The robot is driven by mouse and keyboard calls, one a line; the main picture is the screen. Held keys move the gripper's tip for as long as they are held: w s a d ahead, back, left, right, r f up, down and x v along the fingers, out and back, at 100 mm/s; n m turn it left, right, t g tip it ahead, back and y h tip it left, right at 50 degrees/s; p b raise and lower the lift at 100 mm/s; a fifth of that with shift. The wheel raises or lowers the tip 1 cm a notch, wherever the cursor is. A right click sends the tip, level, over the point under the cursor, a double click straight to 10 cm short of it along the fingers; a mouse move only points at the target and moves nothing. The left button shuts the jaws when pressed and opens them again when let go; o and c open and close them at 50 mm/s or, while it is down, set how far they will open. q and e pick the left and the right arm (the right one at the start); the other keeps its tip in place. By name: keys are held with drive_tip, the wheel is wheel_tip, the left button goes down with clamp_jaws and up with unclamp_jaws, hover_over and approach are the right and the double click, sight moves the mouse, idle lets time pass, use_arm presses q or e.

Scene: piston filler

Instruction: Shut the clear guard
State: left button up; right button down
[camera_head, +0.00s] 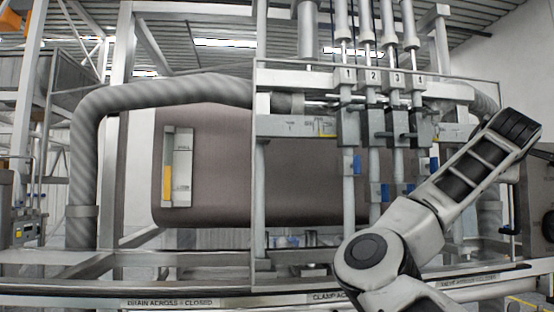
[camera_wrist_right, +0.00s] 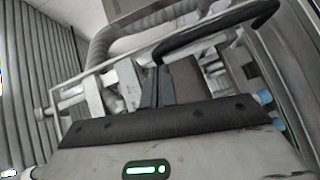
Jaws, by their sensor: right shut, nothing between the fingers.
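The clear guard (camera_head: 259,200) is a see-through panel in a thin pale metal frame, in front of the numbered filler cylinders in the head view. How far it stands open I cannot tell. In the right wrist view a pale frame edge (camera_wrist_right: 110,66) runs slanting behind my right gripper (camera_wrist_right: 159,70). That gripper's dark fingers are shut and empty. Their tips are close to the near end of a black curved bar (camera_wrist_right: 215,28), which looks like a handle; contact is unclear. My right arm crosses the head view's right side, with its gripper hidden there. My left gripper is not in view.
A ribbed grey hose (camera_head: 85,150) arches over a brown tank (camera_head: 230,160) on the left. Several cylinders (camera_head: 370,100) with blue-marked valves stand behind the guard. A labelled rail (camera_head: 200,302) runs along the bottom. A control box (camera_head: 27,230) is at far left.

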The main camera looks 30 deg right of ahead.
drive_tip(key=d, duration=0.1)
drive_tip(key=s+d, duration=0.1)
drive_tip(key=d, duration=0.1)
drive_tip(key=shift+s+d, duration=0.15)
drive_tip(key=shift+s, duration=0.15)
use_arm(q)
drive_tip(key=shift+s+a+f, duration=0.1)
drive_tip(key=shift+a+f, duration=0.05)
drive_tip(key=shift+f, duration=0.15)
use_arm(e)
drive_tip(key=shift+s+d+r, duration=0.1)
drive_tip(key=shift+s, duration=0.05)
use_arm(q)
drive_tip(key=b, duration=0.3)
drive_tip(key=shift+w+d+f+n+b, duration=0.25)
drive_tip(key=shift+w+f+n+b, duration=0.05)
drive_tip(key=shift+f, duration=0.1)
use_arm(e)
drive_tip(key=w+a+v, duration=0.1)
drive_tip(key=w+v, duration=0.1)
drive_tip(key=v, duration=1.1)
drive_tip(key=shift+w+r, duration=0.25)
drive_tip(key=shift+w, duration=0.15)
